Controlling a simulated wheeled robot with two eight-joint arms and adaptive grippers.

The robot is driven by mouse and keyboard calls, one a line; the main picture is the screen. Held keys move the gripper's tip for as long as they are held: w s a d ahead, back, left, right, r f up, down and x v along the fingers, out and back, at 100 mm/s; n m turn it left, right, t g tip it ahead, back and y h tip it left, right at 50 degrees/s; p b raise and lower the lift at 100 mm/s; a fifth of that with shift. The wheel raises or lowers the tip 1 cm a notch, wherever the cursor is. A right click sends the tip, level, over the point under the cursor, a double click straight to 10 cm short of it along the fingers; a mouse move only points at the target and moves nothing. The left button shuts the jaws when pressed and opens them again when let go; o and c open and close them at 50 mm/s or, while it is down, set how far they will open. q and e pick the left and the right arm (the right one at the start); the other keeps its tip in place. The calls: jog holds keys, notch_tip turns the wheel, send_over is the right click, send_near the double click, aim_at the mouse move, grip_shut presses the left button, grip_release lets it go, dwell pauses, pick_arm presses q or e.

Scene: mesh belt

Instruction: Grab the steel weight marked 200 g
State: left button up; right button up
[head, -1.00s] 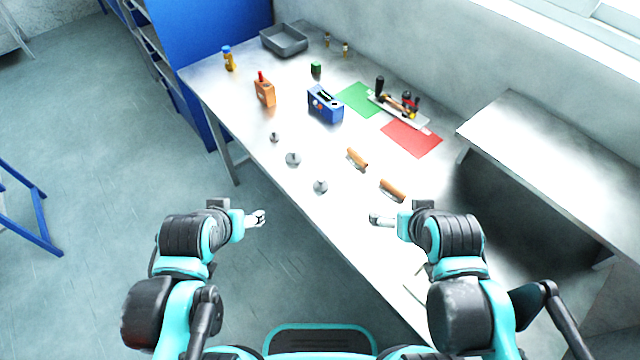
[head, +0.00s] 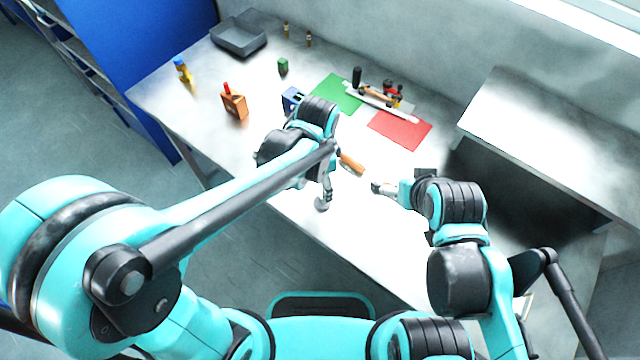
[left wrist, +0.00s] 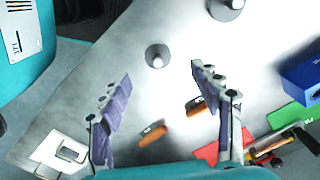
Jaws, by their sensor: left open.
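Steel weights with knobs lie on the metal table (head: 300,212). In the head view one weight (head: 321,204) shows just below my left gripper (head: 327,188); my left arm hides the others. The left wrist view shows this smaller weight (left wrist: 157,57) ahead of and between the fingers, and a larger weight (left wrist: 227,8) at the top edge. No mark is readable on either. My left gripper (left wrist: 160,95) is open and empty, above the table. My right gripper (head: 380,188) hangs over the table to the right; its jaw opening is unclear.
Wooden-handled tools (head: 351,164) lie right of my left gripper. A blue box (head: 291,98) is partly behind my arm. An orange block (head: 234,104), green mat (head: 335,93), red mat (head: 400,129) and grey tray (head: 239,38) lie farther back. A raised shelf (head: 540,130) stands right.

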pick_arm(q)
jog(key=shift+w+d+f+m, duration=0.15)
jog(key=shift+d+f+m, duration=0.15)
jog(key=shift+d+f, duration=0.15)
jog(key=shift+f, duration=0.25)
jog(key=shift+f+b, duration=0.55)
jog(key=shift+f, duration=0.4)
notch_tip(320, 180, down, 5)
jog(key=shift+f+b, duration=0.1)
jog(key=shift+b, duration=1.1)
jog(key=shift+c, duration=0.9)
jog(key=c, duration=1.2)
